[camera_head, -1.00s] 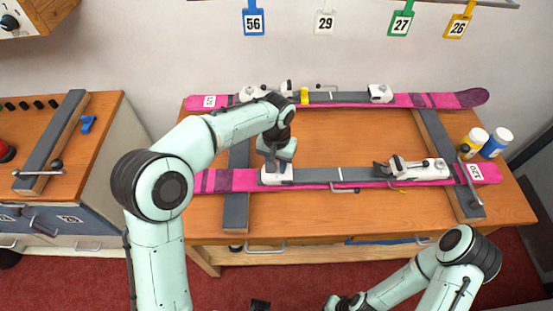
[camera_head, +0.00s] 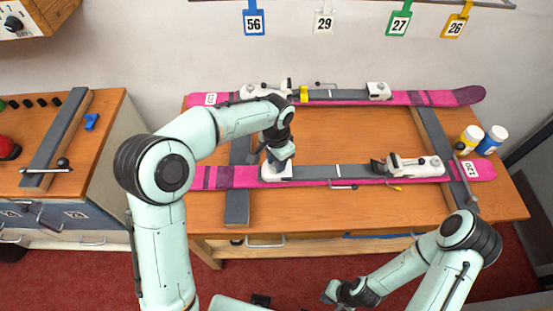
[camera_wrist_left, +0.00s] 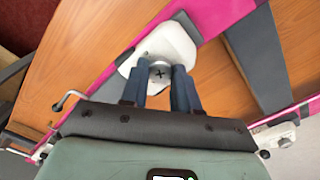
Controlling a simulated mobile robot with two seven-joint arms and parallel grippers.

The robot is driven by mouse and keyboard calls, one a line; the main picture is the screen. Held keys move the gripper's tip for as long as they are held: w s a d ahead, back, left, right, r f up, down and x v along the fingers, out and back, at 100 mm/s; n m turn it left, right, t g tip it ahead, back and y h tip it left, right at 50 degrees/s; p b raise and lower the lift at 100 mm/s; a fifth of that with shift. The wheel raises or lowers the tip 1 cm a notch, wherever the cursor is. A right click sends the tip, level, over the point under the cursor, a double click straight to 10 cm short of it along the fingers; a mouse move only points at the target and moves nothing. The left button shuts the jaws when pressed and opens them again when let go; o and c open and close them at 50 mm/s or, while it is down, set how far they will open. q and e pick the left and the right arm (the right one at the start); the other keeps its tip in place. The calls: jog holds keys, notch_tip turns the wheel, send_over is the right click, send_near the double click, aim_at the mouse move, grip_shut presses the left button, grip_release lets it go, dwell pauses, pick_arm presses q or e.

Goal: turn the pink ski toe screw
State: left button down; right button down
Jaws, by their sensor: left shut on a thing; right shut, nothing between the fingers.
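The near pink ski (camera_head: 225,178) lies across the front of the bench, with a white toe piece (camera_head: 277,172) on its left half. In the left wrist view the toe piece (camera_wrist_left: 172,42) carries a round screw head (camera_wrist_left: 160,73) with a dark cross slot. My left gripper (camera_head: 276,162) is over the toe piece from above; in the left wrist view its dark blue fingers (camera_wrist_left: 172,88) are shut on the screw, one on each side. My right gripper (camera_head: 333,296) is shut and empty, low in front of the bench.
A second pink ski (camera_head: 430,98) lies behind, with its own white bindings. A white heel piece (camera_head: 415,165) is on the near ski's right half. Yellow (camera_head: 468,140) and blue (camera_head: 492,140) bottles stand at the bench's right end. Bare wood (camera_head: 350,130) lies between the skis.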

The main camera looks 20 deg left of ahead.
dwell(0.3)
pick_arm(q)
jog(key=c, duration=0.8)
grip_release()
notch_tip(320, 180, up, 13)
jog(key=shift+r+p, duration=0.2)
jog(key=shift+p, duration=0.65)
pick_arm(e)
jog(key=shift+w+r, duration=1.05)
jog(key=shift+r, duration=0.1)
pick_arm(q)
jog(key=shift+f, duration=0.1)
pick_arm(e)
jog(key=shift+s, duration=0.1)
